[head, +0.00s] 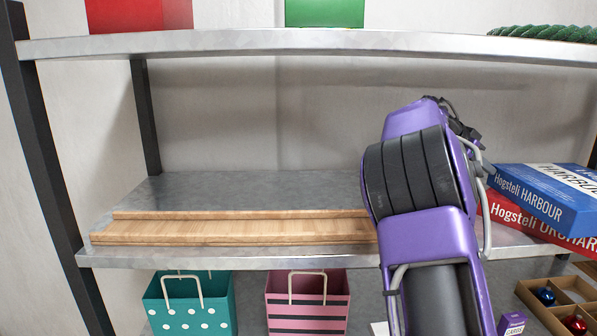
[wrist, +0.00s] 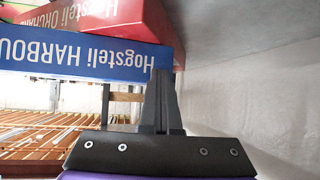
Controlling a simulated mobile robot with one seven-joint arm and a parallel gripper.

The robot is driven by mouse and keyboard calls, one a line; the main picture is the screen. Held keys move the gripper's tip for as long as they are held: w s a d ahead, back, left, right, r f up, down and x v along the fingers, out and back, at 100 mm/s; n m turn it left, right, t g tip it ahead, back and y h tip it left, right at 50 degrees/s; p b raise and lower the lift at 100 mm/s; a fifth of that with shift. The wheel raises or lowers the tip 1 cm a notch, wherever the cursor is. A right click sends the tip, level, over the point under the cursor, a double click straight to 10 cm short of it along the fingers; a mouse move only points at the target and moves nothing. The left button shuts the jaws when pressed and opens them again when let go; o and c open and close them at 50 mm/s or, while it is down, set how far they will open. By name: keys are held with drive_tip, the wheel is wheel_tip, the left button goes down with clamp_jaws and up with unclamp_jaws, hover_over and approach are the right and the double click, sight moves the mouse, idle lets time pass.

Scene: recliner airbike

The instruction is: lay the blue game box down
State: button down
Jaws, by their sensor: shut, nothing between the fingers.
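The blue game box (head: 545,207), marked Hogsteli HARBOUR, lies flat on a red game box (head: 518,221) at the right end of the middle shelf. In the wrist view, which looks upside down, the blue box (wrist: 85,62) borders the red box (wrist: 115,18). My gripper (wrist: 161,75) is shut and empty, its fingertips appearing by the end of the blue box's lettered side. I cannot tell whether they touch it. In the head view my purple arm hides the gripper and stands just left of the boxes.
A long wooden rail or tray (head: 235,230) lies along the front of the middle shelf (head: 200,190). The upper shelf (head: 240,43) runs overhead. Below are a teal dotted bag (head: 188,308), a pink striped bag (head: 307,312) and a wooden compartment tray (head: 540,305) with baubles.

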drive_tip(key=shift+w+d, duration=0.15)
drive_tip(key=shift+d, duration=0.5)
drive_tip(key=shift+r, duration=0.1)
drive_tip(key=r+p, duration=0.1)
drive_tip(key=r, duration=0.2)
drive_tip(key=a+r+p, duration=0.1)
drive_tip(key=r, duration=0.1)
drive_tip(key=shift+a+r+p, duration=0.1)
drive_tip(key=shift+r+p, duration=0.3)
